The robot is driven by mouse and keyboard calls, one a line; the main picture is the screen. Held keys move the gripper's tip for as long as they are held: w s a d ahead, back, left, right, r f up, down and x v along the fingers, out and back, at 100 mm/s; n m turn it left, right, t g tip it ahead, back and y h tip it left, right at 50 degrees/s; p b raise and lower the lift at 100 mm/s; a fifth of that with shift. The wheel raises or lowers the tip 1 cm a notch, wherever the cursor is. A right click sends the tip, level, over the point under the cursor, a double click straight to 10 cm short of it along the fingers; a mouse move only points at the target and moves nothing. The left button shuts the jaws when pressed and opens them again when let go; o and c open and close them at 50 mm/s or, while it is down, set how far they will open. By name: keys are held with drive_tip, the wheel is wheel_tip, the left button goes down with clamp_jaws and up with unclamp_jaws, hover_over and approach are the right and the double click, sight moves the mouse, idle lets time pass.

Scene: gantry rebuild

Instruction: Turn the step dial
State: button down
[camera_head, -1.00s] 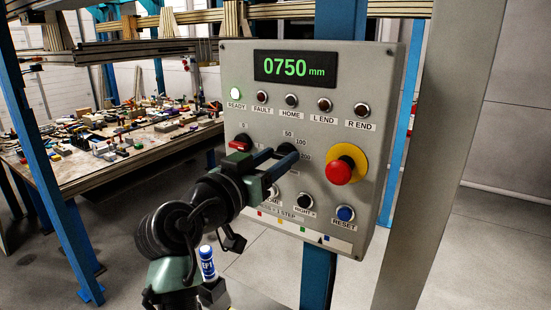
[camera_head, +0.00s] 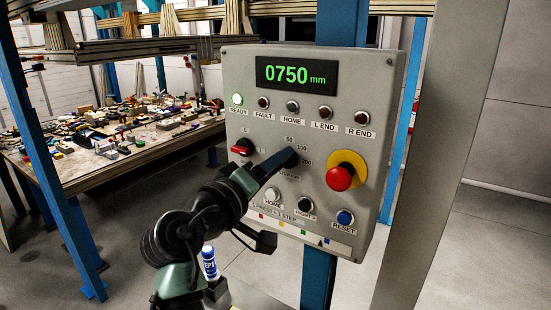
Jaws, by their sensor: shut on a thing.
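The control panel (camera_head: 335,130) is a grey box on a blue post. Its green display (camera_head: 296,75) reads 0750 mm. The step dial (camera_head: 290,159) is a dark knob at the panel's middle, with the marks 50, 100 and 200 around it. My gripper (camera_head: 283,163) reaches in from the lower left. Its fingers are shut on the dial and partly hide it, so I cannot read the dial's setting.
A red selector knob (camera_head: 243,147) sits left of the dial, and a red emergency button (camera_head: 340,177) on yellow to the right. A cluttered table (camera_head: 120,163) stands at the left.

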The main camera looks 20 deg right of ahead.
drive_tip(key=shift+f+n+p, duration=0.15)
drive_tip(key=shift+n+p, duration=1.75)
drive_tip(key=shift+n, duration=1.7)
drive_tip(key=shift+c, duration=1.6)
unclamp_jaws()
drive_tip(key=shift+a, duration=0.1)
